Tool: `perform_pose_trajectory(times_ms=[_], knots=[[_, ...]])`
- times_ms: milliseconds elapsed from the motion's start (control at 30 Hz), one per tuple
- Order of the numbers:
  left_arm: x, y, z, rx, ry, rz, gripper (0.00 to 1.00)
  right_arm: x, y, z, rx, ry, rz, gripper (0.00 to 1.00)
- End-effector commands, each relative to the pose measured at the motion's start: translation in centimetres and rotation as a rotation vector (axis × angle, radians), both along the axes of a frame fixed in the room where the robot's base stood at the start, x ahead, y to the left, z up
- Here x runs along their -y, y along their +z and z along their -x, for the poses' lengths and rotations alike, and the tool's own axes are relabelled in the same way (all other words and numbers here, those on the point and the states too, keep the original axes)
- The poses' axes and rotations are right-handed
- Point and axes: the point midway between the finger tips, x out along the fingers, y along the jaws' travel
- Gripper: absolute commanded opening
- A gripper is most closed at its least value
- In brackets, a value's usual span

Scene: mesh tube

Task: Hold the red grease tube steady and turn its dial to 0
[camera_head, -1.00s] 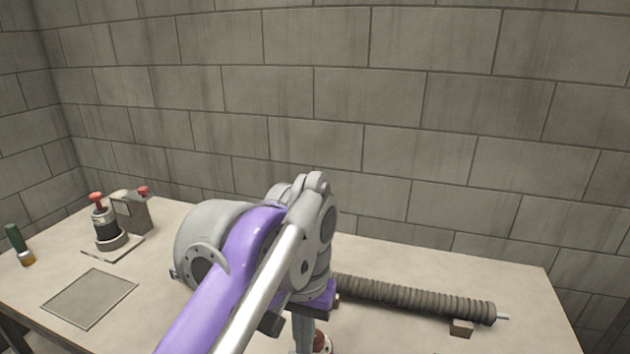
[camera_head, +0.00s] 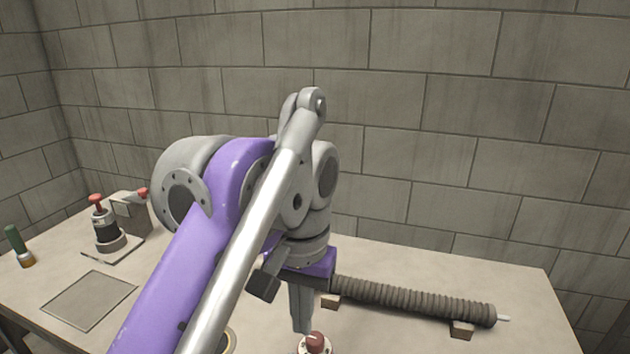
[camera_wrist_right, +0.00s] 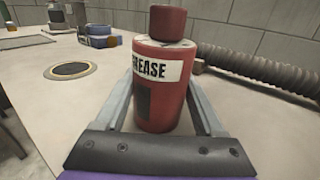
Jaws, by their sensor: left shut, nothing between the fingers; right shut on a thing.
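The red grease tube (camera_wrist_right: 158,95) stands upright in the right wrist view, with a white GREASE label and a dark red dial (camera_wrist_right: 167,22) on top. My right gripper (camera_wrist_right: 165,100) is shut on the tube, one finger on each side. In the head view the dial (camera_head: 316,339) shows at the bottom edge; its marks are too small to read. My left gripper (camera_head: 303,328) points down with its fingers shut and empty, just above and left of the dial. Whether it touches the dial I cannot tell.
A ribbed hose (camera_head: 415,299) lies on small blocks at the right. A dark round disc (camera_wrist_right: 70,70) lies left of the tube. A red-knobbed device (camera_head: 106,232), a grey box (camera_head: 134,214), a square plate (camera_head: 90,300) and a green-handled tool (camera_head: 17,243) are at the left.

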Motion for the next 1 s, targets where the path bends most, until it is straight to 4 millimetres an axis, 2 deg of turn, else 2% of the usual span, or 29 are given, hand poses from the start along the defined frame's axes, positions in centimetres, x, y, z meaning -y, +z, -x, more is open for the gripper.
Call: perform_pose_trajectory(times_ms=[33, 67, 200, 233, 567, 667, 1000], knots=[[0.0, 0.0, 0.0, 0.000, 0.000, 0.000, 0.00, 0.0, 0.0, 0.0, 0.000, 0.000, 0.000, 0.06], [0.0, 0.0, 0.0, 0.000, 0.000, 0.000, 0.00, 0.0, 0.0, 0.0, 0.000, 0.000, 0.000, 0.72], [0.0, 0.0, 0.0, 0.000, 0.000, 0.000, 0.00, 0.0, 0.0, 0.0, 0.000, 0.000, 0.000, 0.98], [0.0, 0.0, 0.0, 0.000, 0.000, 0.000, 0.00, 0.0, 0.0, 0.0, 0.000, 0.000, 0.000, 1.00], [0.0, 0.0, 0.0, 0.000, 0.000, 0.000, 0.00, 0.1, 0.0, 0.5, 0.000, 0.001, 0.000, 1.00], [0.0, 0.0, 0.0, 0.000, 0.000, 0.000, 0.00, 0.4, 0.1, 1.5, 0.000, 0.001, -0.001, 1.00], [0.0, 0.0, 0.0, 0.000, 0.000, 0.000, 0.00, 1.8, 0.0, 6.7, 0.001, 0.002, -0.001, 1.00]])
